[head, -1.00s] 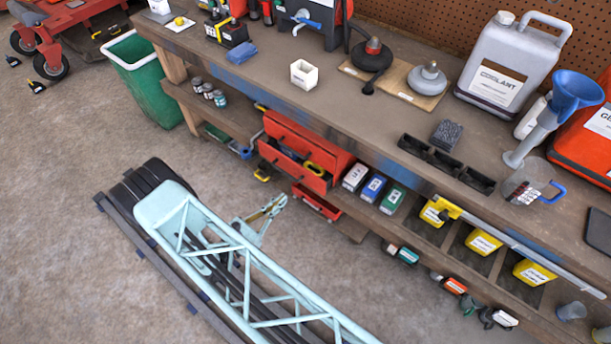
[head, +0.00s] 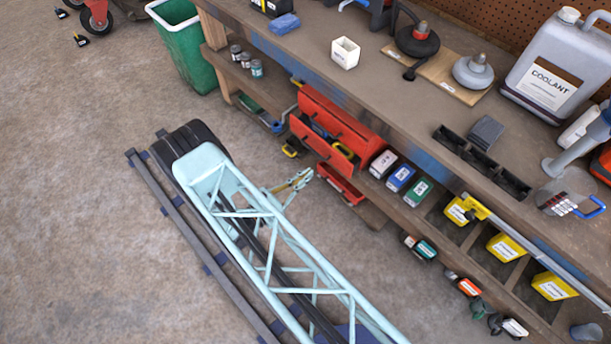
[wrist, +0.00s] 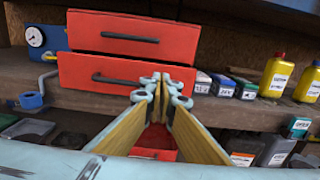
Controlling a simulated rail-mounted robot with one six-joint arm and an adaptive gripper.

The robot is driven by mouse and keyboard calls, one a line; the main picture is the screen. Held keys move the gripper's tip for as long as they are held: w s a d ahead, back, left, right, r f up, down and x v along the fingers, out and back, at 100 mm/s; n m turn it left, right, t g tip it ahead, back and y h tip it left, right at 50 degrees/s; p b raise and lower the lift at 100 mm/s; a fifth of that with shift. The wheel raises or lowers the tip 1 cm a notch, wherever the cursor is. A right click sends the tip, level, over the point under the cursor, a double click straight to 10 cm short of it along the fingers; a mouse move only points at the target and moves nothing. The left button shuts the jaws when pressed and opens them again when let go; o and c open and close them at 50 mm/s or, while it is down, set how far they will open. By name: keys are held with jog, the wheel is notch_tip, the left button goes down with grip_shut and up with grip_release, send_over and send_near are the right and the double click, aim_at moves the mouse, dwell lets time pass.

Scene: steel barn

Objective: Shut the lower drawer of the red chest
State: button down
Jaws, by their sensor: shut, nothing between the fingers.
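The red chest (head: 345,118) stands on the shelf under the bench. Its upper drawer (wrist: 130,35) is in. Its lower drawer (head: 322,151) is pulled out, with tools showing inside. In the wrist view the lower drawer's front (wrist: 85,75), with a dark bar handle (wrist: 115,79), faces me. My gripper (wrist: 161,82) is shut and empty, its fingertips in front of the right part of that front. I cannot tell whether they touch it. In the head view my gripper (head: 306,174) is just below and in front of the drawer.
A small open red box (head: 340,186) sits below the chest, partly hidden by my fingers in the wrist view. Small labelled boxes (head: 401,178) stand right of the chest. A green bin (head: 185,50) is at the left.

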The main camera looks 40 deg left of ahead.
aim_at(334, 152)
jog(key=shift+w+d+b, duration=0.25)
jog(key=shift+w+d, duration=0.05)
jog(key=shift+w, duration=1.7)
jog(key=shift+w+d+b, duration=0.2)
jog(key=shift+w+d, duration=0.05)
jog(key=shift+w, duration=1.7)
jog(key=shift+w+d+b, duration=0.25)
jog(key=shift+w+d, duration=0.05)
jog(key=shift+w, duration=1.7)
jog(key=shift+w+a, duration=0.1)
